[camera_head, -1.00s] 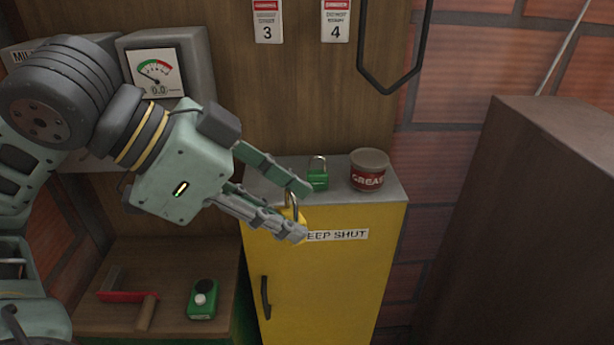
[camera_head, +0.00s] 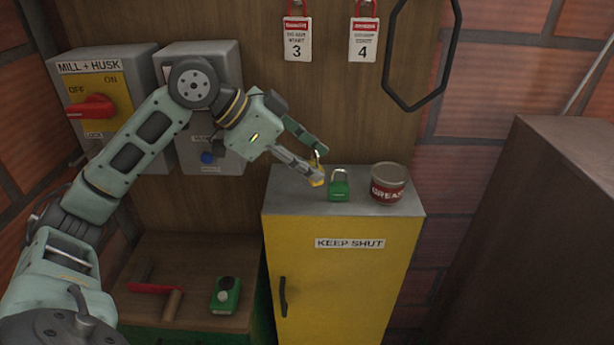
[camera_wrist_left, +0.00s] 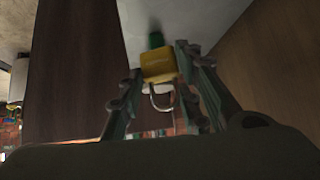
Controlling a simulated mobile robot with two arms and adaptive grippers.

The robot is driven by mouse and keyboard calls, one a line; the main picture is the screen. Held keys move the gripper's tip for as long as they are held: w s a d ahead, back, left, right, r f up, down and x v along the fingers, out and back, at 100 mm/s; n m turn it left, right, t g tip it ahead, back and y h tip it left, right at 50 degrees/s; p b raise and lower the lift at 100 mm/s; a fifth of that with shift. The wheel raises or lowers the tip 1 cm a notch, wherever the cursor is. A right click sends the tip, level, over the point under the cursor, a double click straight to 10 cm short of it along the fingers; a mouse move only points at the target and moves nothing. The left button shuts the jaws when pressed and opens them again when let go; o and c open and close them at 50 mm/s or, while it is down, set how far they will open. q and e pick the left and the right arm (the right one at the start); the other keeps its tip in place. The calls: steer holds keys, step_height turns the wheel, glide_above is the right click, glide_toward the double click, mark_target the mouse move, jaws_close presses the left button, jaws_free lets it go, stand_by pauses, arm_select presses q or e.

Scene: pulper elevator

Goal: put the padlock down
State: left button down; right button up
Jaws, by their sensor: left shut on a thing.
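My left gripper (camera_head: 320,166) is shut on a yellow padlock (camera_head: 317,181), over the left part of the yellow cabinet's grey top (camera_head: 293,200). The fingers partly hide the padlock in the head view. In the left wrist view, the padlock's yellow body (camera_wrist_left: 158,66) is between the fingers, with its metal shackle toward the palm. I cannot tell whether the padlock touches the top. A green padlock (camera_head: 339,188) stands just right of it, with its shackle up. My right gripper is not in view.
A grease tin (camera_head: 387,188) stands right of the green padlock. Behind are a wooden panel (camera_head: 270,60) and a hanging dark loop (camera_head: 388,70). A lower shelf (camera_head: 190,255) at left holds a red-and-wood tool (camera_head: 160,290) and a green device (camera_head: 225,294). The cabinet top's front left is clear.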

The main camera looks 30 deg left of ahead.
arm_select(q)
steer(key=shift+s+f, duration=0.1)
steer(key=shift+f, duration=1.6)
steer(key=shift+w+f+p, duration=0.2)
steer(key=shift+f+p, duration=0.25)
steer(key=shift+p, duration=0.1)
steer(key=shift+a+f, duration=0.1)
steer(key=shift+f, duration=0.05)
steer(key=shift+f, duration=0.2)
steer(key=c, duration=1.3)
jaws_free()
steer(key=shift+o, duration=0.2)
